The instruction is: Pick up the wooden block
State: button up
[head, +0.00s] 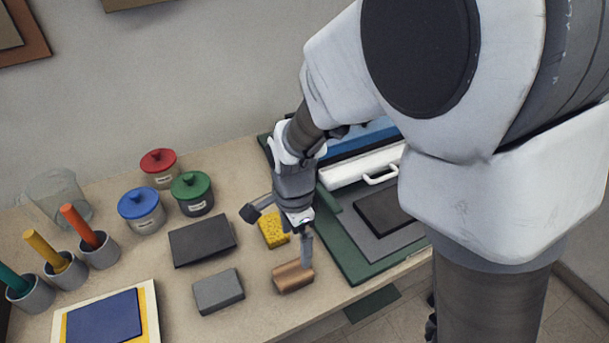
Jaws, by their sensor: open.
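The wooden block (291,279) is brown with a rounded look and lies near the front edge of the table. My gripper (279,238) is open, its fingers spread wide, and points down over the table. A yellow sponge-like piece (270,229) shows between the fingers. The right fingertip overlaps the top right of the wooden block in the head view. I cannot tell whether it touches the block or hangs above it. The gripper holds nothing that I can see.
A dark slab (203,241) and a grey block (218,291) lie to the left. Lidded red (159,168), blue (141,210) and green (192,193) jars stand behind. A green mat (349,254) with trays is to the right. Cups with coloured rollers stand far left.

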aim_at(295, 269)
notch_tip(295, 269, down, 6)
jog(key=shift+f+b, duration=0.15)
jog(key=shift+b, duration=0.15)
jog(key=shift+s+a+f, duration=0.1)
jog(key=shift+s+f, duration=0.1)
jog(key=shift+f, duration=1.15)
jog(key=shift+s+f, duration=0.15)
jog(key=shift+f, duration=1.15)
jog(key=c, duration=1.5)
jog(key=shift+r, duration=0.1)
jog(key=shift+r, duration=0.5)
jog(key=r, duration=0.3)
jog(key=shift+d+r, duration=0.3)
jog(key=d+r, duration=0.2)
jog(key=d, duration=0.1)
jog(key=d+r, duration=0.2)
jog(key=d, duration=0.2)
jog(key=d+r, duration=0.2)
jog(key=d, duration=0.2)
jog(key=shift+r, duration=0.15)
